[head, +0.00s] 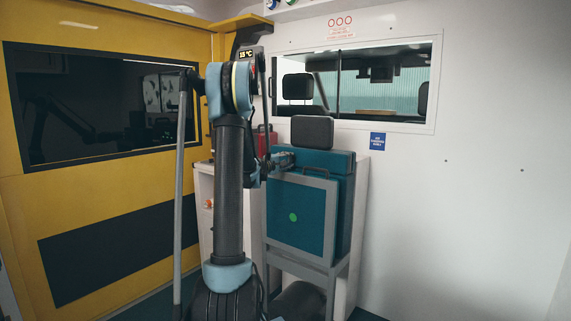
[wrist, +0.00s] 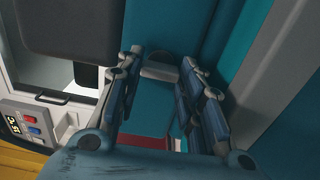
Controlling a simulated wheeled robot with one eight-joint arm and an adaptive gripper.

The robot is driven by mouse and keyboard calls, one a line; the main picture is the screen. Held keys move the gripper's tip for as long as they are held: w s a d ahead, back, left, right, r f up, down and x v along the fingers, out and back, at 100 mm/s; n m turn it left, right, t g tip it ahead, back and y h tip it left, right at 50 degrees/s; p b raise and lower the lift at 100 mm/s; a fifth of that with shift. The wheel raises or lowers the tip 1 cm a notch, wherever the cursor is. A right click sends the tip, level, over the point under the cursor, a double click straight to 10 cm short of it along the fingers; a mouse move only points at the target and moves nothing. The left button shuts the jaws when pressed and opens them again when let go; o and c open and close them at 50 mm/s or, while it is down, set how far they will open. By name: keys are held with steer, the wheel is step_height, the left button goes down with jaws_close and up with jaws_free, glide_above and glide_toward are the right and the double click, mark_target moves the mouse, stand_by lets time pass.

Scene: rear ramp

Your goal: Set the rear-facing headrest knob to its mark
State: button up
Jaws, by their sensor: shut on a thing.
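The dark headrest (head: 312,132) stands on top of the teal rear-facing seat (head: 325,162) in the head view. It also shows as a dark block at the upper left of the wrist view (wrist: 75,28). My gripper (head: 290,158) is at the upper left of the seat, just below the headrest. In the wrist view, the two fingers of my gripper (wrist: 165,68) are shut on a small grey knob (wrist: 160,71) against the teal seat. The fingers partly hide the knob. I cannot make out its mark.
A grey-framed teal panel (head: 300,212) with a green dot covers the seat's front. A red case (head: 266,140) stands left of the seat. A white wall with a window (head: 350,84) is behind. A grey pole (head: 180,200) stands left of my arm. A control panel (wrist: 28,125) shows lower left.

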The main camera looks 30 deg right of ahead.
steer(key=shift+s+f, duration=0.1)
steer(key=shift+s, duration=0.05)
steer(key=o, duration=1.1)
steer(key=shift+c, duration=0.2)
steer(key=shift+a, duration=0.1)
steer(key=v, duration=1.1)
steer(key=shift+a, duration=0.45)
steer(key=s+a+f+m+g+y, duration=0.1)
steer(key=s+a+f+y, duration=0.4)
steer(key=s+a, duration=0.7)
steer(key=s+a+f+m+g+y, duration=0.2)
steer(key=s+a+f+y, duration=0.4)
steer(key=s+a+f, duration=0.3)
steer(key=s+a+f+m+g+y, duration=0.1)
steer(key=s+a+f+y, duration=0.4)
steer(key=s+a, duration=1.1)
steer(key=a+f, duration=0.2)
steer(key=a, duration=0.1)
steer(key=shift+a+g+y, duration=0.2)
steer(key=shift+g+y, duration=0.1)
steer(key=shift+g, duration=0.1)
